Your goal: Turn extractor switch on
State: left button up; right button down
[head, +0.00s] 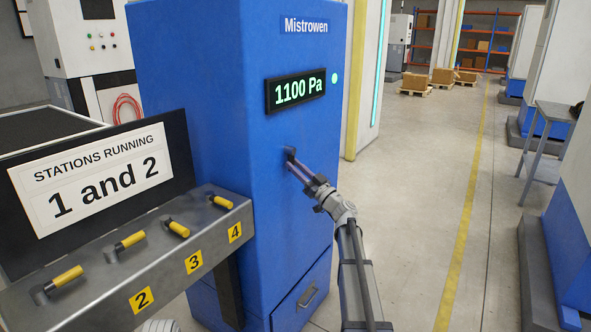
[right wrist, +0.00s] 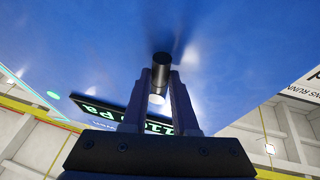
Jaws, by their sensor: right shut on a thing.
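The blue extractor cabinet (head: 215,130) stands in the middle of the head view, marked "Mistrowen". Its display (head: 295,91) reads 1100 Pa, with a small green light (head: 334,78) beside it. A dark switch (head: 290,153) sticks out of the front below the display. My right gripper (head: 293,165) is at the switch. In the right wrist view the switch is a black cylinder (right wrist: 161,70) with a pale end, and my right gripper (right wrist: 159,93) is shut on it. The fingers partly hide it. My left gripper is not in view.
A grey console (head: 100,275) with several yellow-handled levers and number labels stands at the left. A sign (head: 90,180) above it reads "Stations running 1 and 2". A drawer (head: 302,302) is low on the cabinet.

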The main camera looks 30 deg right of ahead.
dwell(0.3)
jog(key=c, duration=0.7)
grip_release()
jog(key=b+v, duration=0.3)
jog(key=v, duration=0.4)
jog(key=shift+s+d+f, duration=0.15)
jog(key=shift+s+f, duration=0.05)
jog(key=shift+s, duration=0.15)
